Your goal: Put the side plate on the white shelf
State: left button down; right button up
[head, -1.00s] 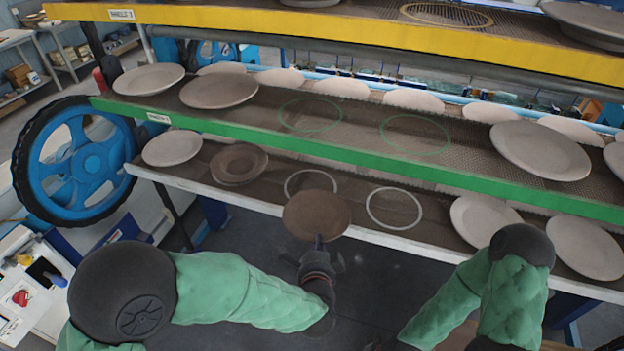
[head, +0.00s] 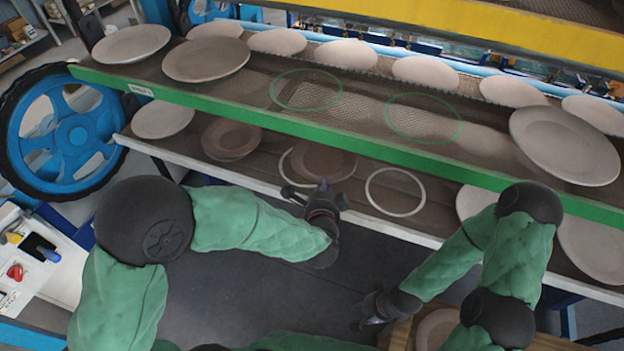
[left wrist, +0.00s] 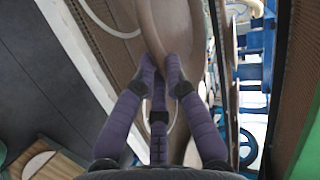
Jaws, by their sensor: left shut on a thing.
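The brown side plate (head: 324,161) is in my left gripper (head: 316,187), over the left white ring of the white shelf (head: 228,174). The left wrist view shows the fingers (left wrist: 160,70) shut on the rim of the plate (left wrist: 184,25). The plate covers much of the left ring (head: 284,169); I cannot tell whether it touches the shelf. The right white ring (head: 395,191) is empty. My right gripper (head: 368,312) is low in front of the rack, near a wooden crate; its finger opening is unclear.
The green-edged shelf (head: 250,117) overhangs the white shelf closely. Another brown plate (head: 231,139) sits left of the held plate, and pale plates (head: 586,243) stand at the right. The wooden crate (head: 400,333) at the bottom holds a plate (head: 437,328).

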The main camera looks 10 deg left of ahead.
aim_at(312, 190)
pick_arm(q)
jog(key=w+a+f, duration=0.1)
jog(key=w+f, duration=0.1)
jog(key=w, duration=0.1)
jog(key=w+a+f, duration=0.1)
jog(key=w, duration=0.1)
jog(key=shift+w+a+b, duration=0.15)
jog(key=shift+a+b, duration=0.15)
jog(key=shift+a, duration=0.05)
jog(key=w+f, duration=0.1)
jog(key=w+a+f, duration=0.1)
jog(key=f, duration=0.1)
jog(key=shift+w+a+f+b, duration=0.15)
jog(key=shift+a+f+b, duration=0.05)
jog(key=shift+b, duration=0.1)
jog(key=shift+w+a+f, duration=0.15)
jog(key=shift+w+f, duration=0.25)
jog(key=shift+w+a+f, duration=0.15)
jog(key=shift+w+f, duration=0.05)
jog(key=shift+f, duration=0.25)
jog(key=shift+w+f, duration=0.15)
jog(key=shift+f, duration=1.4)
